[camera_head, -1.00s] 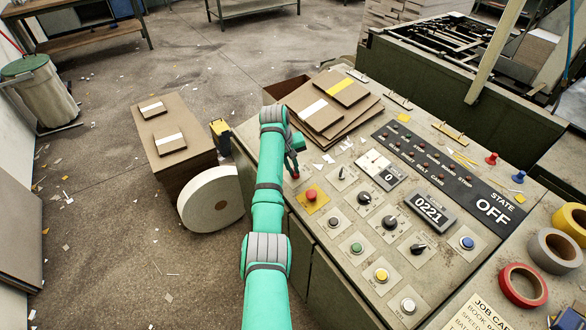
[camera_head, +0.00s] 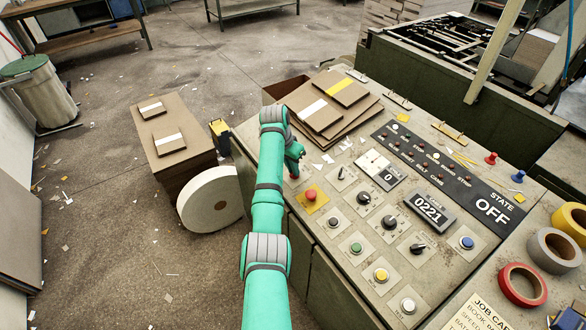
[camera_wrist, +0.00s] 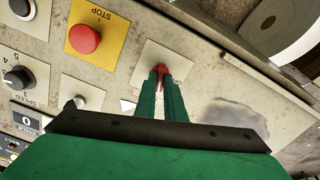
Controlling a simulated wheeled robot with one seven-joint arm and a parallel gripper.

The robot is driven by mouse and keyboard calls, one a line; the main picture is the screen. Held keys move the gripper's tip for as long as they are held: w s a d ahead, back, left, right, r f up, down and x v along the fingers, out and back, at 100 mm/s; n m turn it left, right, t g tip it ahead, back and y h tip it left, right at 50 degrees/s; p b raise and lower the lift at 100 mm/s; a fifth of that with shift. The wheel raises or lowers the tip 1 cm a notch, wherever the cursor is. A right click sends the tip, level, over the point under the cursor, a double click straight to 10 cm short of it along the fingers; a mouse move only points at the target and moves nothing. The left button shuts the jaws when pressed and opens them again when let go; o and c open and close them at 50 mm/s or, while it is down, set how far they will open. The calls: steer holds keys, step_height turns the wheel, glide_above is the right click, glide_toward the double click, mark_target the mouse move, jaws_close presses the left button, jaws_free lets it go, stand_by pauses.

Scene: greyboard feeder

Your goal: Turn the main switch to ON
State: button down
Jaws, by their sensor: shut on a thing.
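The main switch is a small red handle (camera_wrist: 161,70) on a pale square plate (camera_wrist: 172,52) in the wrist view. My gripper (camera_wrist: 161,80) is shut on this handle, with its two green fingers on either side of it. In the head view my gripper (camera_head: 295,168) is at the left edge of the sloping control panel (camera_head: 330,232), and the switch is hidden behind it. The state display (camera_head: 492,210) reads OFF.
The red STOP button (camera_head: 311,194) on its yellow plate is close beside the gripper. Several knobs and buttons fill the panel. Stacked boards (camera_head: 325,105) lie beyond the gripper. A white roll (camera_head: 211,199) stands on the floor to the left.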

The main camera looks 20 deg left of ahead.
steer(key=shift+s+m, duration=0.1)
steer(key=shift+m, duration=1.6)
steer(key=c, duration=1.8)
jaws_free()
steer(key=shift+c, duration=0.2)
steer(key=v, duration=1)
steer(key=shift+r, duration=0.4)
steer(key=shift+s+f, duration=0.1)
steer(key=shift+s, duration=0.05)
